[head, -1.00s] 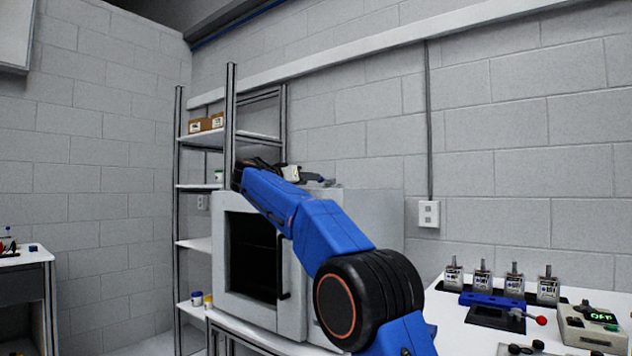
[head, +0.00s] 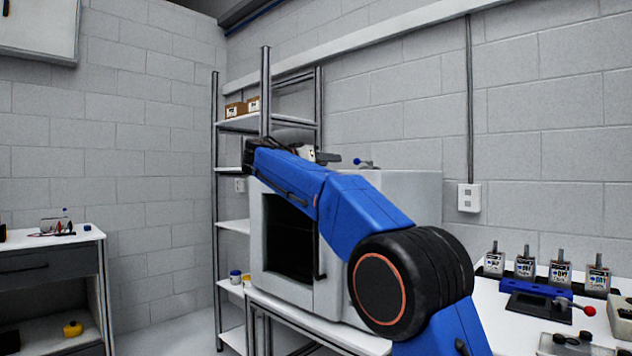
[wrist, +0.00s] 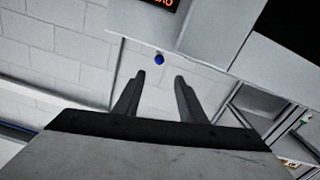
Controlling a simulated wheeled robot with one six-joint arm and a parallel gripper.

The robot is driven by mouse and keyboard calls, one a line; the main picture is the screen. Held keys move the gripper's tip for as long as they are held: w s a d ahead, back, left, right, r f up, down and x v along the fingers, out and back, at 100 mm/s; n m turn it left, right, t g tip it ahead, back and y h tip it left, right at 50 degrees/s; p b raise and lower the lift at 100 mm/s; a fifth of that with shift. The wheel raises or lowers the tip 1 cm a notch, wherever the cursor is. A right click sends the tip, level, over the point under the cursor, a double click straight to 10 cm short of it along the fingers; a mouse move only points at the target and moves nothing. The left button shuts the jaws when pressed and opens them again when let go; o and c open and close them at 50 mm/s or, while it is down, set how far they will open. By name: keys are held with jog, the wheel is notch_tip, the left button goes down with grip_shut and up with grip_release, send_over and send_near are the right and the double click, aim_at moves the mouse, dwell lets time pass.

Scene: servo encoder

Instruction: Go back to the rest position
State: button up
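My gripper (wrist: 156,92) shows in the wrist view with its two dark fingers spread apart and nothing between them. A small blue round thing (wrist: 159,59) shows beyond the fingertips, apart from them.
A shelf rack (head: 234,226) with brown boxes stands behind the cabinet. The white bench (head: 490,315) at right holds several small servo units (head: 561,272) and a blue holder (head: 533,293). A side table (head: 85,234) stands at far left.

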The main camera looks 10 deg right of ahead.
jog(key=s+d+f+n+g+y, duration=0.2)
jog(key=s+d+f+n+y, duration=0.3)
jog(key=s+f, duration=0.65)
jog(key=s+d+f+n+g+y, duration=0.1)
jog(key=s+d+f+y, duration=0.1)
jog(key=s+d+f, duration=0.75)
jog(key=s+a+f+n+g+y, duration=0.1)
jog(key=s+a+f+y, duration=0.1)
jog(key=s+f, duration=0.8)
jog(key=s+a+f+n+y, duration=0.1)
jog(key=s+a+f+y, duration=0.2)
jog(key=s+f, duration=0.8)
jog(key=s+a+f+g+y, duration=0.1)
jog(key=s+a+f+y, duration=0.1)
jog(key=s+f, duration=0.8)
jog(key=s, duration=0.4)
jog(key=shift+s+a+f+n+g+y, duration=0.3)
jog(key=shift+s+a+f+n+y, duration=0.05)
jog(key=shift+f+n+y, duration=0.05)
